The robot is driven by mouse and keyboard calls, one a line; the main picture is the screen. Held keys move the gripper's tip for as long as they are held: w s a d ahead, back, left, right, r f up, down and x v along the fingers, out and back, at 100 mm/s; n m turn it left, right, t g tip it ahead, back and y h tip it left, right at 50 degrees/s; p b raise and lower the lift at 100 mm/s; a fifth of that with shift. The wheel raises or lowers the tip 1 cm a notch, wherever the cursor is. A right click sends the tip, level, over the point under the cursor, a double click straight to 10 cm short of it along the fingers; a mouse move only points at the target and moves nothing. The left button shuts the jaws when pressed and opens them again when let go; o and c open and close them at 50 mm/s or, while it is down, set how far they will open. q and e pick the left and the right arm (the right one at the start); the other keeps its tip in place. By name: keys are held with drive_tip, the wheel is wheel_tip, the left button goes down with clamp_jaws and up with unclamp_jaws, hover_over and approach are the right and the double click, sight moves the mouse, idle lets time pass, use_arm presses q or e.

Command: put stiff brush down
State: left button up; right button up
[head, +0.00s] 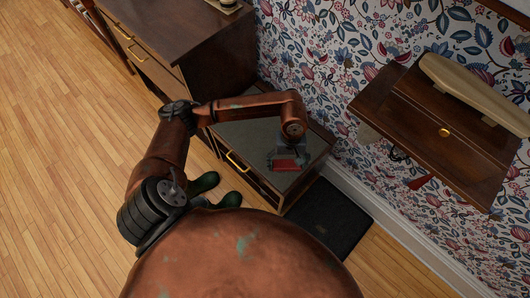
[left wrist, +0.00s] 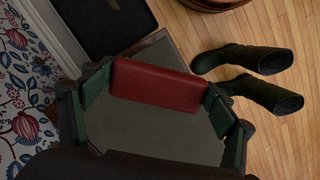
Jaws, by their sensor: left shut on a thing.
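The stiff brush (head: 288,165) shows as a red block in the head view. It also shows as a red, rounded-edge block across the left wrist view (left wrist: 158,84); its bristles cannot be seen. My left gripper (head: 286,159) is shut on it, with a green-padded finger at each end of the block in the left wrist view. The brush is over the grey top of a low cabinet (head: 236,134); whether it touches that top I cannot tell. My right gripper is not in view.
Dark green boots (head: 206,182) are on the wooden floor beside the low cabinet. A black mat (head: 327,219) lies at its other side. A taller dark cabinet (head: 165,30) stands behind. A wooden wall shelf (head: 420,115) juts out at the right. Part of the grey top is bare.

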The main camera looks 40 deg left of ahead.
use_arm(q)
drive_tip(key=w+a+f+b, duration=0.1)
drive_tip(key=a+f, duration=0.2)
drive_tip(key=a, duration=0.1)
drive_tip(key=w+a+f+b, duration=0.1)
drive_tip(key=w+a+f, duration=0.1)
drive_tip(key=a+f, duration=0.1)
drive_tip(key=w+a+f+b, duration=0.2)
drive_tip(key=a+f, duration=0.1)
drive_tip(key=a, duration=0.1)
drive_tip(key=shift+w+a+f, duration=0.1)
drive_tip(key=shift+a, duration=0.25)
drive_tip(key=shift+w+a+f, duration=0.15)
drive_tip(key=shift+a+f, duration=0.1)
drive_tip(key=shift+a, duration=0.05)
wheel_tip(320, 180, down, 3)
drive_tip(key=shift+a+b, duration=0.15)
drive_tip(key=shift+b, duration=0.65)
drive_tip(key=shift+w+f, duration=0.1)
drive_tip(key=shift+f, duration=0.1)
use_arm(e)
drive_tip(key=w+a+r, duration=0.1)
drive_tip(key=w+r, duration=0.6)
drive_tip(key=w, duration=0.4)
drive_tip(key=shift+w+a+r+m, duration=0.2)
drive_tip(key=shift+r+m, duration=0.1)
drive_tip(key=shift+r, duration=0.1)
